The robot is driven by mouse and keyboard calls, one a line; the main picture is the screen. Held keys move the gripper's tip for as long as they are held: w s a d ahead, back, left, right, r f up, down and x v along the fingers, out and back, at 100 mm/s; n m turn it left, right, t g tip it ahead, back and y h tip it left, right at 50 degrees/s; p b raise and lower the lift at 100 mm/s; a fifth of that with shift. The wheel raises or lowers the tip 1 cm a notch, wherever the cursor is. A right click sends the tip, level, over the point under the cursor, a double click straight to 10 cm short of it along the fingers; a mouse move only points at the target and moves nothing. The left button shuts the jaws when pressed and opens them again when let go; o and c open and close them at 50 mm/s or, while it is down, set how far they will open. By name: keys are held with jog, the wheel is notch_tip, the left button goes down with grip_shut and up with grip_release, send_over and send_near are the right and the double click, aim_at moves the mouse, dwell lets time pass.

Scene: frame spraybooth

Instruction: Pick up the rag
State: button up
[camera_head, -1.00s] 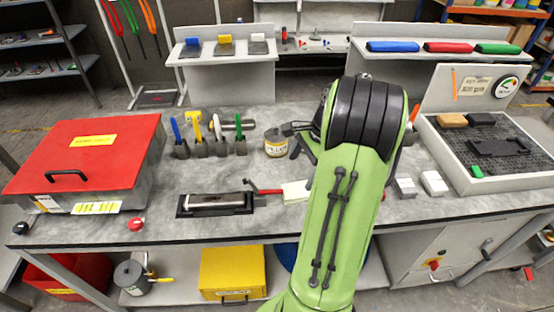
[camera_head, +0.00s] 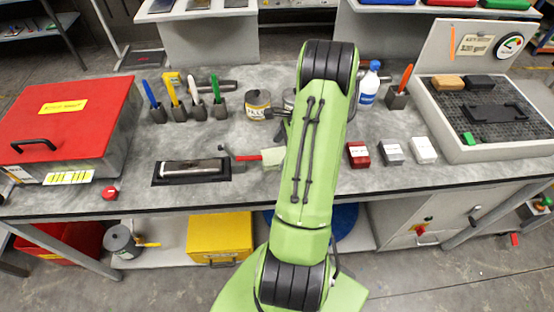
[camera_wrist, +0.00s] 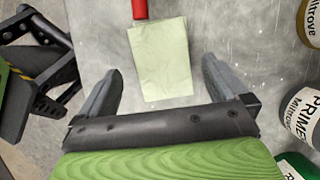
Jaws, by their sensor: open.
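The rag is a pale green, flat rectangular cloth (camera_wrist: 162,62) on the grey bench top. In the head view, the rag (camera_head: 271,158) shows just left of my green arm, which hides part of it. My gripper (camera_wrist: 160,66) is open, with its two dark fingers spread left and right of the rag in the wrist view. Nothing is between the fingers in their grip, and whether they are level with the cloth I cannot tell. In the head view, my arm hides most of the gripper.
A red-handled tool (camera_head: 247,157) lies at the rag's edge; its handle (camera_wrist: 139,8) shows in the wrist view. A primer can (camera_wrist: 298,110) stands to the right there. A filler can (camera_head: 258,105), a red block (camera_head: 358,154) and a bottle (camera_head: 369,85) are nearby on the bench.

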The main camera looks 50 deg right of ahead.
aim_at(279, 155)
jog(key=x, duration=0.3)
jog(key=shift+w+d, duration=0.1)
jog(key=shift+d, duration=0.1)
jog(key=shift+f, duration=0.25)
jog(key=shift+c, duration=0.3)
jog(key=c, duration=1)
